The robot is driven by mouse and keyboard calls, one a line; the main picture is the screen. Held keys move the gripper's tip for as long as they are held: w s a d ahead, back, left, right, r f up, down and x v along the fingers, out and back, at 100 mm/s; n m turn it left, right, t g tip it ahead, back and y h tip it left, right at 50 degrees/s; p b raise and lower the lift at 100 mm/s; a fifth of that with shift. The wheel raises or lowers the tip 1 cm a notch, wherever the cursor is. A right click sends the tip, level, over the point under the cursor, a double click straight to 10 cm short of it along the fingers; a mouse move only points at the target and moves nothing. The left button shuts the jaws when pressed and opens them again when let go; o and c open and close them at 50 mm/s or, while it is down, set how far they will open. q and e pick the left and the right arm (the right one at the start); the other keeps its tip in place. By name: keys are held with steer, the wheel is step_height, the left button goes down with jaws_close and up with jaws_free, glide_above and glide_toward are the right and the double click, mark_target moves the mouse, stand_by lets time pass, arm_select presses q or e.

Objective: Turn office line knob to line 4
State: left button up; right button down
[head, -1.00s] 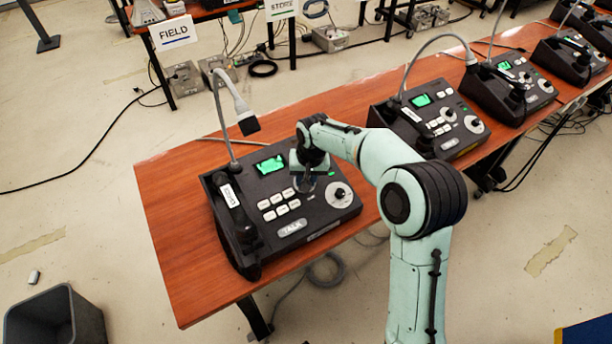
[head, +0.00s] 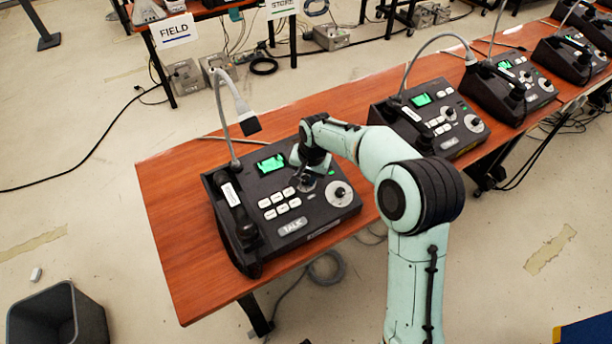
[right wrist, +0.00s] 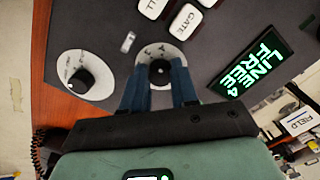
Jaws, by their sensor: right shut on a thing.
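The nearest black paging phone (head: 285,228) stands on the wooden table, with a handset at its left side and a lit green screen (head: 270,163). In the right wrist view the screen (right wrist: 252,65) reads "LINE 4 FREE". My right gripper (head: 306,174) reaches down to the small line knob (head: 307,185) between the screen and the large dial. In the right wrist view my blue fingertips (right wrist: 160,86) are shut on the black line knob (right wrist: 160,69), which sits on a pale round dial plate. My left gripper is not in view.
A larger white dial with a black knob (head: 339,193) is close beside my gripper. White buttons (head: 280,203) and a gooseneck microphone (head: 243,105) are to the left. More similar phones (head: 430,120) line the table to the right. A grey bin (head: 85,318) stands on the floor.

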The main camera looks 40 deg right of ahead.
mark_target(312, 192)
steer(key=shift+r, duration=0.1)
steer(key=c, duration=0.9)
jaws_free()
steer(key=shift+o, duration=0.2)
step_height(312, 192, up, 13)
steer(key=s+p, duration=0.1)
steer(key=s, duration=0.1)
steer(key=shift+s, duration=0.3)
